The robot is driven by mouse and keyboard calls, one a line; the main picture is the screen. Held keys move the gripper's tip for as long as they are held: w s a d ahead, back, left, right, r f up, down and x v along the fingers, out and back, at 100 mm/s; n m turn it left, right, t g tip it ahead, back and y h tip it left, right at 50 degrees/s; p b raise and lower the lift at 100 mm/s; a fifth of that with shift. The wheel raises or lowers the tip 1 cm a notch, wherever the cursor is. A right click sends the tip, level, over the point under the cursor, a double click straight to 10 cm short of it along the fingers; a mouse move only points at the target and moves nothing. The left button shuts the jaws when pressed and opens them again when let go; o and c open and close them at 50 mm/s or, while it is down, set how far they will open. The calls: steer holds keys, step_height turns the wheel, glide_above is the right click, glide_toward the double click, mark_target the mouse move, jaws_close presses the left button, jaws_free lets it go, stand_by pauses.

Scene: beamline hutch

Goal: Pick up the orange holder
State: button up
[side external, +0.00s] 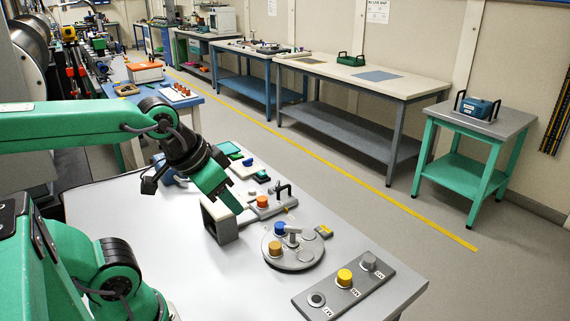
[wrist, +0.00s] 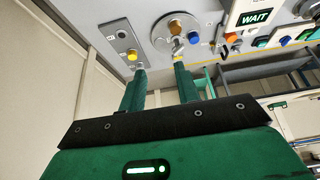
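An orange holder (side external: 262,202) stands on a flat grey fixture with a dark clamp, right of my gripper (side external: 232,204) in the side view. It also shows near the top in the wrist view (wrist: 231,38). A darker orange, capped holder (side external: 275,249) stands on a round grey plate (side external: 305,261), beside a blue one (side external: 280,228). That darker holder also shows in the wrist view (wrist: 175,28). My gripper points down and forward above the bench, apart from both. In the wrist view its two green fingers (wrist: 160,68) are spread with nothing between them.
A grey strip (side external: 325,299) with a yellow knob (side external: 344,277) and a silver one lies at the bench's front right. A grey block (side external: 223,226) stands just below my gripper. A sign reading WAIT (wrist: 256,18) is in the wrist view. The bench's left part is clear.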

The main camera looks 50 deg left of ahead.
stand_by(0.3)
steer(key=o, duration=0.5)
steer(key=w+a+f+n+g, duration=0.2)
steer(key=w+a+g, duration=0.1)
steer(key=w+a, duration=0.9)
steer(key=w+a+f+g, duration=0.1)
steer(key=w+a+f, duration=0.5)
steer(key=f, duration=0.1)
steer(key=w+a+f+n+g, duration=0.1)
steer(key=w+a+f, duration=0.2)
steer(key=a, duration=0.1)
steer(key=shift+f+g, duration=0.3)
steer(key=shift+a+f, duration=0.25)
steer(key=shift+a, duration=0.1)
steer(key=shift+f, duration=0.1)
